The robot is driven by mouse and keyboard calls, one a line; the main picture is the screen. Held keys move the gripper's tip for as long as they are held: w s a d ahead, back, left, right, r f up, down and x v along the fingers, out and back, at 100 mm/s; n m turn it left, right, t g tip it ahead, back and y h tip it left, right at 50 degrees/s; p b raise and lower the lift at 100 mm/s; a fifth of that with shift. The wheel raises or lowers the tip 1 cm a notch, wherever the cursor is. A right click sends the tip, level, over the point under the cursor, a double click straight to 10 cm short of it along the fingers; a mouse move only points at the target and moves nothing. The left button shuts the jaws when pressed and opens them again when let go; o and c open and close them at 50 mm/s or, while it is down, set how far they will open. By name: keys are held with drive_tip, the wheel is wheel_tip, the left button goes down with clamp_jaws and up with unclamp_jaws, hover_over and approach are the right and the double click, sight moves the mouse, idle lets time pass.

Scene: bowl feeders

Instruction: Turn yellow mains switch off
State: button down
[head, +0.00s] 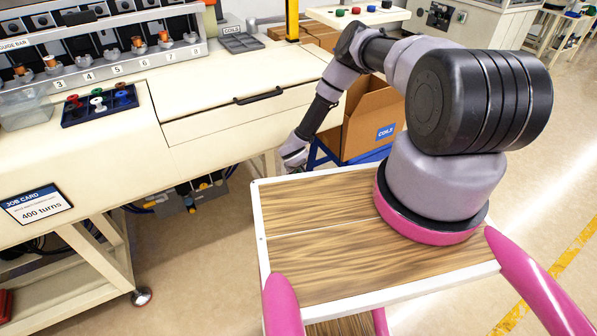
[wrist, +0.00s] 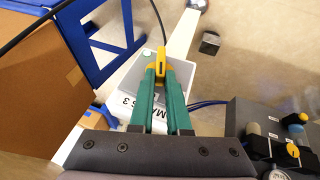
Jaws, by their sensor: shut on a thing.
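The yellow mains switch (wrist: 161,58) shows in the wrist view as a narrow yellow handle on a light grey box (wrist: 186,72). A white label on the box, partly covered by my fingers, shows part of the word "MAINS" and a 3. My gripper (wrist: 160,76) has green fingers shut on the yellow handle, with the handle's far end showing past the fingertips. In the head view my gripper (head: 293,152) is low beside the bench, and the switch is hidden there.
A cardboard box (wrist: 38,75) on a blue stand (wrist: 105,38) is left of the switch. A dark unit with knobs and fittings (wrist: 258,118) is at the right, with blue hoses (wrist: 206,104) between. The bench (head: 225,85) stands left of my arm in the head view.

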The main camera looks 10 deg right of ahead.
drive_tip(key=shift+s+a+f+n+t+h, duration=0.1)
drive_tip(key=shift+a+f+n+t+h, duration=0.45)
drive_tip(key=shift+h, duration=0.8)
drive_tip(key=shift+s+a+f+n+t+h, duration=0.25)
drive_tip(key=shift+t+h, duration=0.55)
drive_tip(key=shift+h, duration=0.6)
drive_tip(key=shift+a+f+n+t+h, duration=0.45)
drive_tip(key=shift+t+h, duration=0.2)
drive_tip(key=shift+h, duration=0.7)
drive_tip(key=shift+r, duration=0.1)
drive_tip(key=c, duration=0.9)
unclamp_jaws()
drive_tip(key=v, duration=1)
drive_tip(key=shift+s+a, duration=0.2)
drive_tip(key=shift+a, duration=0.15)
